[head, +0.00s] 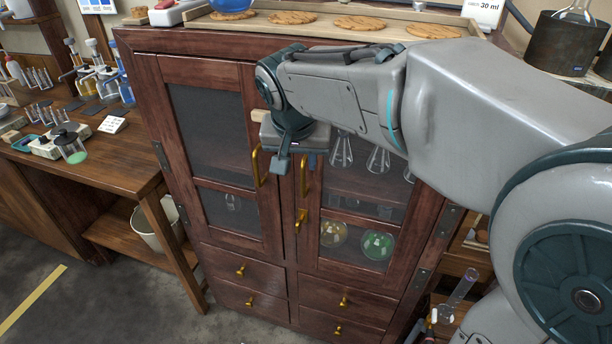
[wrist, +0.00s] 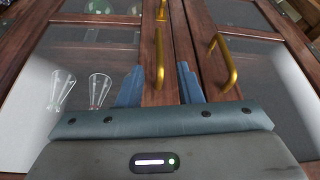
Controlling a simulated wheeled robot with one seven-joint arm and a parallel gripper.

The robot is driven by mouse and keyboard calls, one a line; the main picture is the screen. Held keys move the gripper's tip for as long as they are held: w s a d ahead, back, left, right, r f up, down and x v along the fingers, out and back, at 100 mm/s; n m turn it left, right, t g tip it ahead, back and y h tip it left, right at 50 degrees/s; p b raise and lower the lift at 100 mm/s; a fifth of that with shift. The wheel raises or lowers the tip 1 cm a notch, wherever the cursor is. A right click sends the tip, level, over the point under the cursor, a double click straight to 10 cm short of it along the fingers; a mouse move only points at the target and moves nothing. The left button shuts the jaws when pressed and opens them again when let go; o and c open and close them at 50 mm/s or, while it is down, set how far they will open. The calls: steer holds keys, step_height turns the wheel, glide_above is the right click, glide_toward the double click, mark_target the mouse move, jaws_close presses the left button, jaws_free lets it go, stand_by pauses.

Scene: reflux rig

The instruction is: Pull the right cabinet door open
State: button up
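The right cabinet door (head: 364,262) is a reddish-brown wooden frame with glass panes, and it looks closed. Its upright brass handle (head: 304,177) is on the door's left edge. In the wrist view this handle (wrist: 159,58) shows between my two blue-grey fingers. My gripper (head: 297,164) is open in front of the door, near the handle's upper part. The fingers (wrist: 160,86) stand apart on either side of the handle line, with no visible contact. My arm hides the upper part of the right door in the head view.
The left door (head: 231,217) is closed, with its own brass handle (head: 257,166) close by. A brass latch (head: 300,218) sits below the right handle. Glassware stands behind the panes. Drawers (head: 343,299) lie below. A wooden workbench (head: 100,160) stands at left, and a tray with cork rings is on top.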

mark_target(303, 179)
steer(key=x, duration=0.9)
steer(key=shift+w+d+f, duration=0.1)
steer(key=shift+w+f, duration=0.05)
steer(key=shift+f, duration=0.25)
